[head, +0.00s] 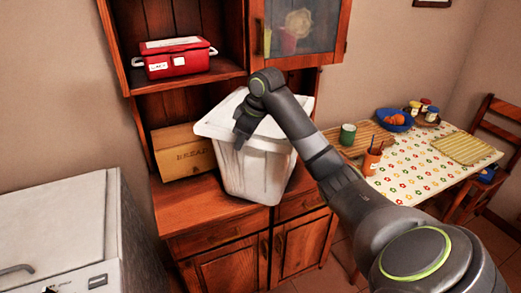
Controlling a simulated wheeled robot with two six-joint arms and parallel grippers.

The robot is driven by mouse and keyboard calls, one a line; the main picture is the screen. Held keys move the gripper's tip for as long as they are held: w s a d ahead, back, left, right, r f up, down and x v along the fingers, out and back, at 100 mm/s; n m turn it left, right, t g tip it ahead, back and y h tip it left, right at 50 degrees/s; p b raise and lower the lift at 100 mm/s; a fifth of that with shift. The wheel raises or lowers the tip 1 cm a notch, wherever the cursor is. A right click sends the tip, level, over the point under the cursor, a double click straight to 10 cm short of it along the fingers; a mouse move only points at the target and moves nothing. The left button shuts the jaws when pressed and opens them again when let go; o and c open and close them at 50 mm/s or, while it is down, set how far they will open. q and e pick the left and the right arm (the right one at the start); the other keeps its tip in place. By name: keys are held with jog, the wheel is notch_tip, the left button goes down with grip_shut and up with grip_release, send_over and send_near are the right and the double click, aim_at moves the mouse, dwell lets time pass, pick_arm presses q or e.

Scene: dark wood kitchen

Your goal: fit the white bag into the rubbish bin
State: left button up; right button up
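My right forearm crosses in front of the bag's right side. Whether the bag's base rests on the dresser top or hangs just above it, I cannot tell. My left gripper is not in view.
A wooden bread box (183,153) stands left of the bag on the dresser (190,205). A red cooker (177,62) sits on the shelf above. A white appliance (60,235) is at lower left. A table (415,170) with dishes and a chair (497,130) are at right.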

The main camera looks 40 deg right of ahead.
grip_shut()
